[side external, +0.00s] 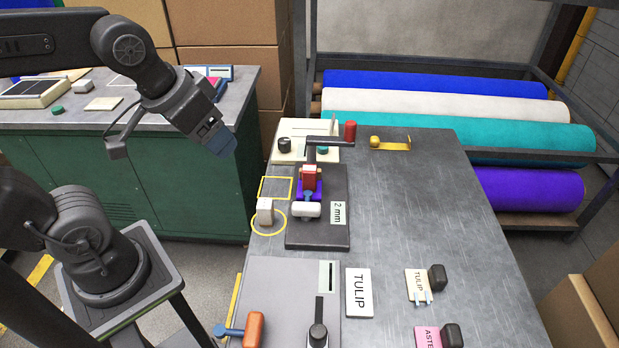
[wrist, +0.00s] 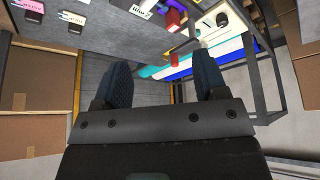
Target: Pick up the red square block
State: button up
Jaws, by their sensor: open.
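A small red square block (side external: 311,174) sits on a purple piece (side external: 308,190) on the dark plate (side external: 334,178) marked "2 mm", in the side external view.
A dark bar (side external: 330,141) reaches over the back of the plate. A red cylinder (side external: 350,131) and a yellow piece (side external: 391,142) stand farther back.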

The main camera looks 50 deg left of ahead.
jog(key=w+f+n+g, duration=0.1)
jog(key=w+n+g, duration=0.25)
jog(key=w, duration=0.75)
jog(key=n+g, duration=0.2)
jog(key=n, duration=0.3)
send_near(310, 168)
notch_tip(310, 168, down, 12)
jog(key=shift+s+f, duration=0.1)
jog(key=shift+s, duration=0.1)
jog(key=shift+c, duration=0.5)
grip_shut()
